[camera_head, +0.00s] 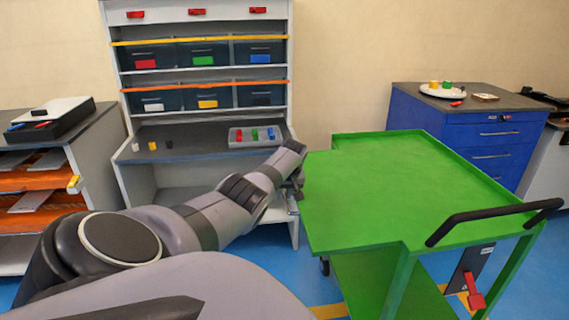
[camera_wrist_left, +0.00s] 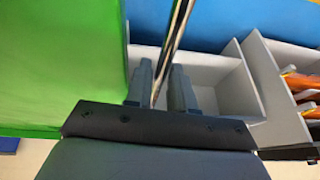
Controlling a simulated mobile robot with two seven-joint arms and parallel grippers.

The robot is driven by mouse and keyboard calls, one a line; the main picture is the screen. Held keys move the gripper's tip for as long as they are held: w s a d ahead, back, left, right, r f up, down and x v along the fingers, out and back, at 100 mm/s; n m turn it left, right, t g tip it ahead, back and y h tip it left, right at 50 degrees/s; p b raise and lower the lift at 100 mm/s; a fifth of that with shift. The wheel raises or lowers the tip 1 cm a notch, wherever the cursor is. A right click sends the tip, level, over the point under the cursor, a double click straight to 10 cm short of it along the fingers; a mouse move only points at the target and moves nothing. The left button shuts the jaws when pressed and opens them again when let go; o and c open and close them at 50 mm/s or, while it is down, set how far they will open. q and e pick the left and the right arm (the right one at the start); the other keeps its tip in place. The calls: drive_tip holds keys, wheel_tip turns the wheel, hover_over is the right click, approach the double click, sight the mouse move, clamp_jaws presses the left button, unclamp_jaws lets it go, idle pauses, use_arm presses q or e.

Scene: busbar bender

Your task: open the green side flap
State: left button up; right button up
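The green cart (camera_head: 400,190) stands right of centre, with a flat green top and a black handle (camera_head: 490,220) at its right end. I cannot tell the side flap apart from the rest of the green panels. My left gripper (camera_head: 298,187) is at the cart's left edge, low beside it. In the left wrist view, its two fingers (camera_wrist_left: 161,85) stand apart. A thin dark and metallic bar (camera_wrist_left: 176,42) runs between them; I cannot tell whether they touch it. A green panel (camera_wrist_left: 60,65) is just left of the fingers. My right gripper is not in view.
A grey workbench (camera_head: 175,143) with bins and a tray (camera_head: 256,142) stands behind my left arm. A blue drawer cabinet (camera_head: 487,140) is behind the cart. A red lever (camera_head: 474,291) hangs under the handle. A shelf with orange trays is at far left.

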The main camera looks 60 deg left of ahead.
use_arm(q)
drive_tip(key=p+v, duration=0.2)
drive_tip(key=shift+r, duration=0.3)
drive_tip(key=v, duration=0.2)
drive_tip(key=shift+s+d+r+p, duration=0.1)
drive_tip(key=shift+d+r+p, duration=0.1)
drive_tip(key=shift+p, duration=0.2)
drive_tip(key=shift+v, duration=1.05)
